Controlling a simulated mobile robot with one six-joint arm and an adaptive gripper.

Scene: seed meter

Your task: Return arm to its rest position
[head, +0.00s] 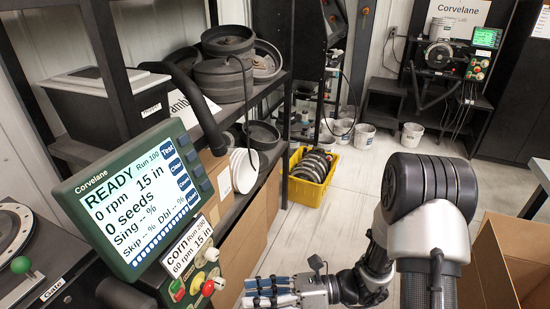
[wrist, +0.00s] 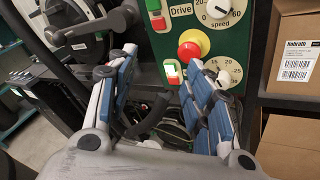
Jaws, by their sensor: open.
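My gripper (wrist: 165,105) is open and empty in the wrist view, its blue-padded fingers spread apart below a green control panel (wrist: 235,45). In the head view my gripper (head: 285,291) shows at the bottom centre, right of the panel's knobs and apart from them. My arm comes in from the right, bent at a large dark joint. The green display (head: 132,200) at the left reads READY, 0 rpm, 15 in, 0 seeds. In the wrist view the panel carries a red button (wrist: 190,51) and dials.
A yellow crate (head: 312,176) of discs sits on the floor. A cardboard box (head: 515,262) is at the right, close to my arm. White buckets (head: 363,135) stand at the back. The middle floor is clear.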

